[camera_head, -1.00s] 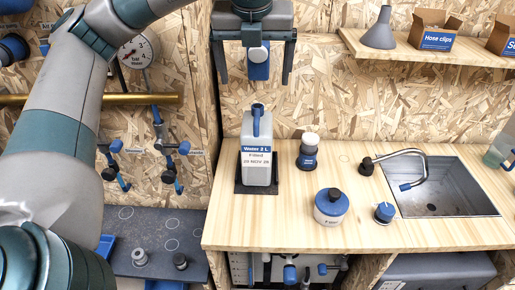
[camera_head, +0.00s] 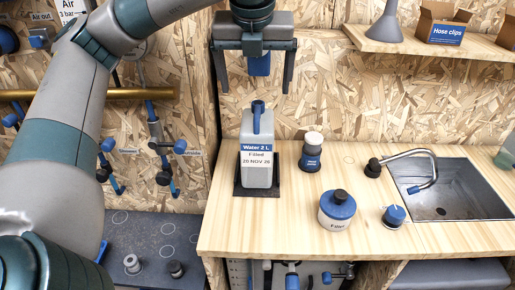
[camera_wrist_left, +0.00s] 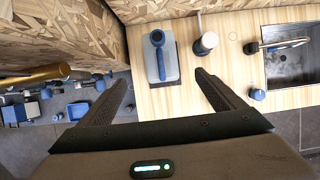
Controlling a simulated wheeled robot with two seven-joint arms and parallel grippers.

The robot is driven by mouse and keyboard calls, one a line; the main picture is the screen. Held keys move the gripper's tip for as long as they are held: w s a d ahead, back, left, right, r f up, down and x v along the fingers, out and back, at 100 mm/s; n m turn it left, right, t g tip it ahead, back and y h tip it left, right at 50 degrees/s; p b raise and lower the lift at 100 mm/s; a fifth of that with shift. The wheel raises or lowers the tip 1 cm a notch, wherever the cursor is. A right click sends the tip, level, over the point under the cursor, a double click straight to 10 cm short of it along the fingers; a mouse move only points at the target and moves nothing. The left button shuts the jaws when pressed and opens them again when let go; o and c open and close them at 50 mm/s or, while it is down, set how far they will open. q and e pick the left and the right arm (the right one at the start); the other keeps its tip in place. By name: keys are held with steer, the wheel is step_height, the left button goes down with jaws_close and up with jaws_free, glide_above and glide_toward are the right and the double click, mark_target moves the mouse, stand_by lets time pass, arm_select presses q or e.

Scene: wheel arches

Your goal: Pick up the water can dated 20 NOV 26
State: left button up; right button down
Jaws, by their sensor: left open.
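The water can (camera_head: 257,172) is a pale grey jug with a blue handle and a label reading Water 2 L, Filled, 20 NOV 26. It stands upright on a dark square mat (camera_head: 243,191) on the wooden counter. My left gripper (camera_head: 253,88) is open and empty, pointing down above the can, with clear space between fingertips and handle. In the left wrist view the can (camera_wrist_left: 161,68) shows from above, beyond and between the two spread fingers (camera_wrist_left: 165,88). My right gripper is not in view.
Right of the can stand a blue jar with a white lid (camera_head: 311,152), a Filler tub (camera_head: 337,210) and a small blue-capped pot (camera_head: 393,216). A sink (camera_head: 460,188) with a tap lies further right. Left are the wooden wall's edge and blue-handled valves (camera_head: 160,148).

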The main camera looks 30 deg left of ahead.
mark_target(256, 111)
arm_select(q)
steer(key=shift+w+f, duration=0.1)
steer(key=shift+f, duration=0.05)
steer(key=shift+x, duration=0.95)
steer(key=x, duration=0.6)
steer(key=shift+f, duration=0.15)
steer(key=p+x, duration=0.1)
steer(key=x, duration=0.2)
steer(key=shift+a+f, duration=0.15)
steer(key=shift+f, duration=0.05)
steer(key=shift+w+f, duration=0.1)
steer(key=shift+f, duration=0.05)
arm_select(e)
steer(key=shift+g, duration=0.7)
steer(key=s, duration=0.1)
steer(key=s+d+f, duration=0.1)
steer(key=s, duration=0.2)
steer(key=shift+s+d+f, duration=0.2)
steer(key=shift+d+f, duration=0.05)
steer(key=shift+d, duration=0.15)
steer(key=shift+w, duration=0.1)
